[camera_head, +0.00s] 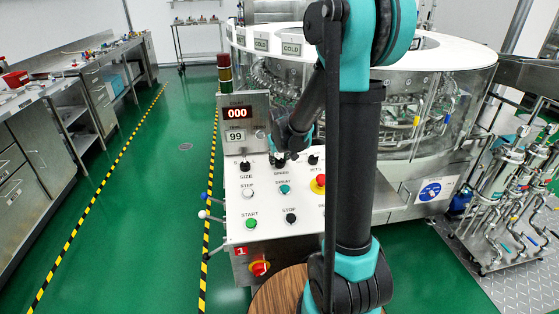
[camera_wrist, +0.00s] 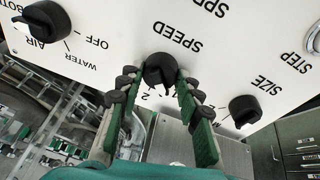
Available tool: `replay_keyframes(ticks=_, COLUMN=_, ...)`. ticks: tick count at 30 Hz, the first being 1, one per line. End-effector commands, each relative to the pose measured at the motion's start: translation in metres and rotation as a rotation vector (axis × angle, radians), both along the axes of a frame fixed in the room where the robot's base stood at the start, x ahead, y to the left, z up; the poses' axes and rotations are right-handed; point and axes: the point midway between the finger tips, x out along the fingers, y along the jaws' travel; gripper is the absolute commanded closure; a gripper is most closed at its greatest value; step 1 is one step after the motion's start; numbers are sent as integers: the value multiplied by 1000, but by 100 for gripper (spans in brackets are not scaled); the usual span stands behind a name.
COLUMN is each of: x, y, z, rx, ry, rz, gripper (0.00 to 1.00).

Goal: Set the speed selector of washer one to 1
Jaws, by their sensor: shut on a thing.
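The speed selector (camera_wrist: 160,69) is a black knob on a white panel, above the printed word SPEED, which appears upside down in the wrist view. My gripper (camera_wrist: 157,76) is shut on this knob, with one green-padded finger on each side. A printed 2 shows beside the knob; the other marks are mostly hidden by the fingers, and I cannot tell the exact setting. In the head view my gripper (camera_head: 282,156) reaches down to the knob on the panel of washer one (camera_head: 262,206), which carries a red label 1 (camera_head: 240,251). My arm covers part of the panel.
The size knob (camera_wrist: 244,110) and the air/water knob (camera_wrist: 42,20) flank the speed knob. Start (camera_head: 251,223) and stop (camera_head: 291,218) buttons and a red emergency knob (camera_head: 319,182) sit nearby on the panel. A display (camera_head: 237,114) reads 000. Green floor (camera_head: 160,200) is clear at left.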

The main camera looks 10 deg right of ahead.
Motion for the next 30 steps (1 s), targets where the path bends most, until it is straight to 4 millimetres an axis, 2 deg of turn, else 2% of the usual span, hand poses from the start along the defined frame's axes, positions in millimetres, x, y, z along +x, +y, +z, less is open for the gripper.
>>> replay_keyframes(ticks=1, x=0, y=0, z=0, rx=0, ry=0, rz=1, gripper=63)
replay_keyframes(ticks=6, x=0, y=0, z=0, rx=0, ry=0, rz=0, gripper=44)
replay_keyframes(ticks=17, x=-1, y=0, z=3, rx=0, ry=0, rz=0, gripper=44)
replay_keyframes(ticks=23, x=-11, y=1, z=22, rx=0, ry=1, rz=0, gripper=44)
replay_keyframes(ticks=30, x=-28, y=2, z=55, rx=0, ry=1, rz=0, gripper=44)
